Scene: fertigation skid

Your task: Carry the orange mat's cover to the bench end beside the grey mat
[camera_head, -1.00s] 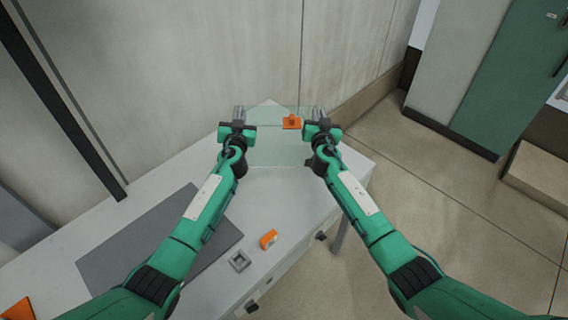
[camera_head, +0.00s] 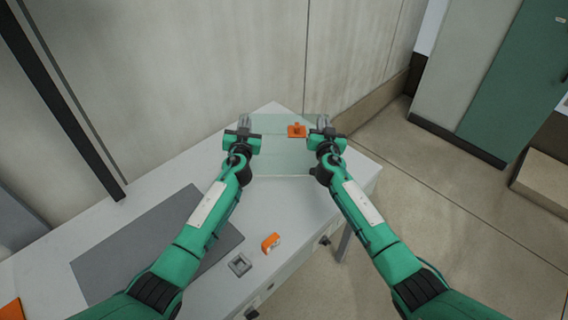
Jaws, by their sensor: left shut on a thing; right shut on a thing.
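A clear, faintly green cover (camera_head: 283,160) spans between my two grippers over the far end of the white bench. An orange piece with a small knob (camera_head: 297,131) shows at its upper right part; I cannot tell whether it is fixed to the cover. My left gripper (camera_head: 243,122) is shut on the cover's left side, and my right gripper (camera_head: 323,122) is shut on its right side. I cannot tell whether the cover touches the bench. The grey mat (camera_head: 150,245) lies flat on the bench, partly behind my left arm. An orange mat corner (camera_head: 12,309) shows at the lower left edge.
The white bench (camera_head: 285,215) runs along the wall. A small orange block (camera_head: 271,243) and a grey square fitting (camera_head: 240,265) stand near its front edge. Open floor (camera_head: 440,220) lies to the right, with a green cabinet (camera_head: 515,85) beyond.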

